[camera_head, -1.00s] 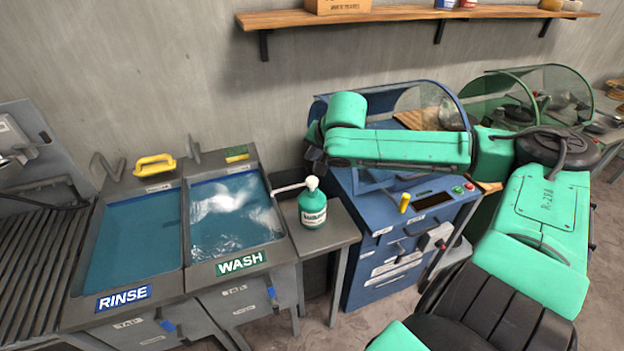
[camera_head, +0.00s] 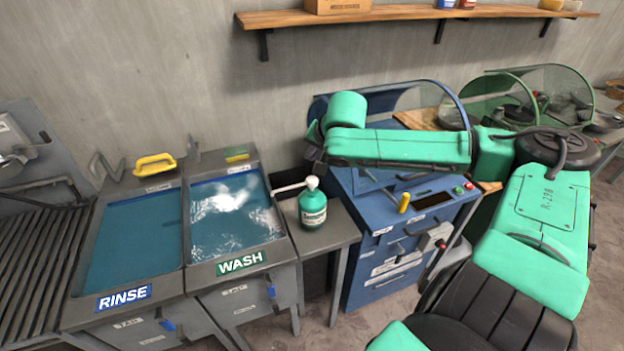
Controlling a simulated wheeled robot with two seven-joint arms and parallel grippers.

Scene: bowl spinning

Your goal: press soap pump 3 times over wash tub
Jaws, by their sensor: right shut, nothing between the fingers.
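The green soap bottle (camera_head: 312,208) with a white pump head stands upright on a small grey side table (camera_head: 338,234). Its long white spout points left, over the right edge of the wash tub (camera_head: 233,213). The tub holds blue water with white foam near its middle. My right arm reaches in from the right, and its dark gripper (camera_head: 314,160) is just above the pump head. The gripper is shut and empty; a small gap seems to lie between it and the pump, but contact is hard to judge. My left gripper does not show.
The rinse tub (camera_head: 135,243) with blue water is left of the wash tub, and a yellow-handled item (camera_head: 154,162) lies at its back edge. A blue machine (camera_head: 385,245) stands right of the side table. A wooden shelf (camera_head: 400,15) runs along the wall above.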

